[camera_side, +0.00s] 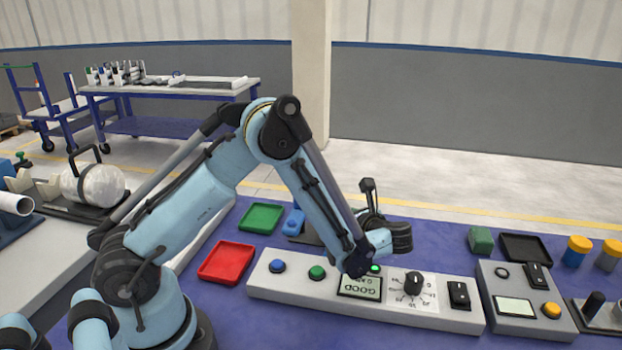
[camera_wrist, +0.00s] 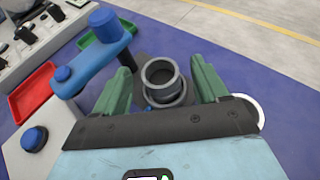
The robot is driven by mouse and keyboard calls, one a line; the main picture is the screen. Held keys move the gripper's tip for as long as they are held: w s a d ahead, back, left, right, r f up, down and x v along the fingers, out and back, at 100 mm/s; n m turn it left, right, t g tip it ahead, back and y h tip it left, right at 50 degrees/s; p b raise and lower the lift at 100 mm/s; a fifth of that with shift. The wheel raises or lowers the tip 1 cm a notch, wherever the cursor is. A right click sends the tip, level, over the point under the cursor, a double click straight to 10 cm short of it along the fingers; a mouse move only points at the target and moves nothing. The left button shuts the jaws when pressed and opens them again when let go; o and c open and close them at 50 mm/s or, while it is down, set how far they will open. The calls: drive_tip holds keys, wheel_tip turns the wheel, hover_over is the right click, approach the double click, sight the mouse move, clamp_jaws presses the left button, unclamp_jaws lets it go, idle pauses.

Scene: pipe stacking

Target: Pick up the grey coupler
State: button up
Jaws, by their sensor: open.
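The grey coupler (camera_wrist: 161,81), a short dark-grey open ring, stands upright on a dark base in the wrist view. My gripper (camera_wrist: 160,68) is open, with one green finger on each side of the coupler. A gap shows on both sides, so neither finger appears to touch it. I cannot tell the finger height relative to the coupler. In the side view, my fingers and the coupler are hidden behind my arm.
A blue fixture (camera_wrist: 95,45) with a round top stands close to my left finger. A grey control panel (camera_side: 330,292) with buttons and a dial runs along the front.

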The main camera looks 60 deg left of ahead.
drive_tip(key=shift+x, duration=1.05)
drive_tip(key=c, duration=1.1)
drive_tip(key=shift+c, duration=0.2)
